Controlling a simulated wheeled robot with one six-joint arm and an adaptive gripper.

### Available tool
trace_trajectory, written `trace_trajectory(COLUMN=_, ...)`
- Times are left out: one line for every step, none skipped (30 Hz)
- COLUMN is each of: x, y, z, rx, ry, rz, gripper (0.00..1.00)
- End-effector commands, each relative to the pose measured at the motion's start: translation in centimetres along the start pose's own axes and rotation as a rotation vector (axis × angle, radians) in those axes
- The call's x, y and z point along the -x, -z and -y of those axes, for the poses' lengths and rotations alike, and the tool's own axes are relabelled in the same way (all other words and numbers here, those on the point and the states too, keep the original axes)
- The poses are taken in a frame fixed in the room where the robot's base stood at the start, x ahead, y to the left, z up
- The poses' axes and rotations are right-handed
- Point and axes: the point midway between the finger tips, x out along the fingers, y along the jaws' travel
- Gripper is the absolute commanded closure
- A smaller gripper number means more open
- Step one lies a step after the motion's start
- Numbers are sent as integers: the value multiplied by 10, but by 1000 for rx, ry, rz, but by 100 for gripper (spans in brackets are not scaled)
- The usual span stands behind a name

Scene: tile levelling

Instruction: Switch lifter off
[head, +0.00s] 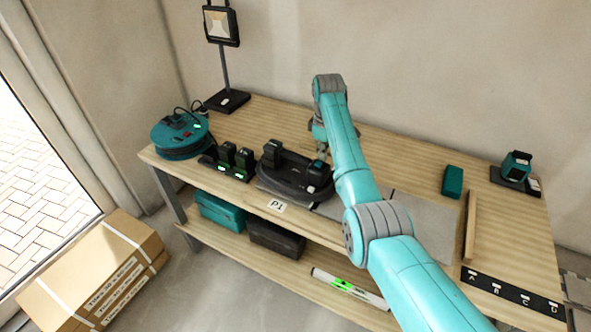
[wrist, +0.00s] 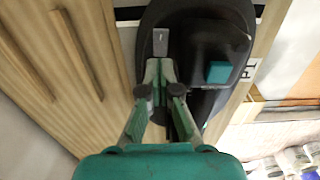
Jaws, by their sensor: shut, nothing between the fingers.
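The lifter (head: 285,176) is a black, rounded device with a raised handle, sitting on a grey tile near the front edge of the workbench. In the wrist view the lifter (wrist: 205,45) fills the upper middle, with a teal square block (wrist: 219,72) and a small grey plate (wrist: 160,42) on it. My gripper (wrist: 160,88) is shut and empty, its fingertips over the lifter's edge just below the grey plate. I cannot tell whether they touch. In the head view my gripper (head: 321,152) is partly hidden by my arm, at the lifter's right end.
On the workbench (head: 505,240), a teal cable reel (head: 180,138) and a battery charger (head: 229,163) stand left of the lifter. A lamp (head: 226,100) stands behind. A teal block (head: 452,181), wooden strip (head: 470,225) and teal device (head: 516,168) are at right.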

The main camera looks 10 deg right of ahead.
Motion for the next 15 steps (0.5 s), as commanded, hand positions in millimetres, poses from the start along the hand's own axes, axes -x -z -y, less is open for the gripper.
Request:
trace_trajectory(x=4, y=0, z=0, rx=0, ry=-1, rz=0, gripper=100)
trace_trajectory(x=6, y=0, z=0, rx=0, ry=0, rz=0, gripper=100)
trace_trajectory(x=9, y=0, z=0, rx=0, ry=0, rz=0, gripper=100)
trace_trajectory(x=11, y=0, z=0, rx=0, ry=-1, rz=0, gripper=100)
trace_trajectory(x=13, y=0, z=0, rx=0, ry=-1, rz=-1, gripper=100)
trace_trajectory(x=16, y=0, z=0, rx=0, ry=-1, rz=-1, gripper=100)
trace_trajectory(x=18, y=0, z=0, rx=0, ry=-1, rz=-1, gripper=100)
trace_trajectory(x=20, y=0, z=0, rx=0, ry=-1, rz=-1, gripper=100)
trace_trajectory(x=22, y=0, z=0, rx=0, ry=-1, rz=-1, gripper=100)
trace_trajectory(x=24, y=0, z=0, rx=0, ry=0, rz=0, gripper=100)
trace_trajectory(x=26, y=0, z=0, rx=0, ry=0, rz=0, gripper=100)
trace_trajectory(x=29, y=0, z=0, rx=0, ry=0, rz=0, gripper=100)
trace_trajectory(x=31, y=0, z=0, rx=0, ry=0, rz=0, gripper=100)
trace_trajectory(x=32, y=0, z=0, rx=0, ry=0, rz=0, gripper=100)
trace_trajectory(x=34, y=0, z=0, rx=0, ry=0, rz=0, gripper=100)
